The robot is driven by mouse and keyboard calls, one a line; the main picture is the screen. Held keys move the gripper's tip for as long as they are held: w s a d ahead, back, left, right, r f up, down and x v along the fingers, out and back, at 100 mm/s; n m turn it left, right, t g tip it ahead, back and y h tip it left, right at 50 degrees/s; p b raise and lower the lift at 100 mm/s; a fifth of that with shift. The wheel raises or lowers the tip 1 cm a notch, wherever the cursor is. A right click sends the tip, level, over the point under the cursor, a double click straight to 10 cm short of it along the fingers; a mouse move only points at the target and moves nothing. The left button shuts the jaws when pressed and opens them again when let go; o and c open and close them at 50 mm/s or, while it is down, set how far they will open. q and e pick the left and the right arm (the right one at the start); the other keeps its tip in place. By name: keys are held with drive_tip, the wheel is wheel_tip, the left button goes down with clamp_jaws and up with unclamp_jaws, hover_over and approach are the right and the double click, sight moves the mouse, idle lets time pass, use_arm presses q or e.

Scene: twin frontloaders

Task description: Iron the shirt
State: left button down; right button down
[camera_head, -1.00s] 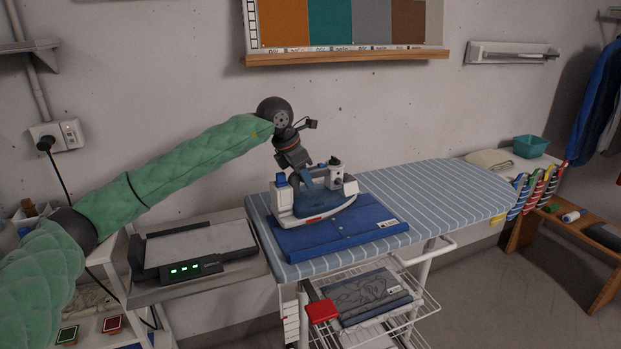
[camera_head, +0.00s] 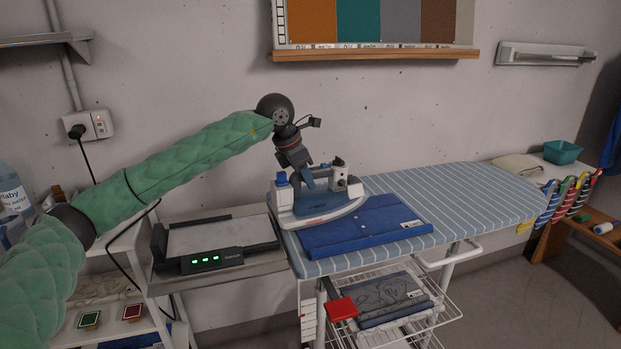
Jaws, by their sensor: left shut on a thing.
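The iron (camera_head: 318,207), white with blue parts, is over the left end of the striped ironing board (camera_head: 470,200). My left gripper (camera_head: 306,172) is shut on its handle from above. The folded blue shirt (camera_head: 365,228) lies flat on the board, with a small white label near its right edge. The iron overlaps the shirt's upper left part; I cannot tell whether its sole touches the cloth. My right gripper is not in view.
A flat device with green lights (camera_head: 205,262) stands left of the board. A wire rack (camera_head: 400,318) below holds folded cloth and a red item (camera_head: 342,308). A teal bin (camera_head: 562,152) and beige cloth (camera_head: 517,167) are at the back right. The board's right half is clear.

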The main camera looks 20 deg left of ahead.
sight(318, 168)
use_arm(q)
drive_tip(key=shift+r, duration=0.15)
drive_tip(key=shift+r+p, duration=0.45)
drive_tip(key=shift+r, duration=1.25)
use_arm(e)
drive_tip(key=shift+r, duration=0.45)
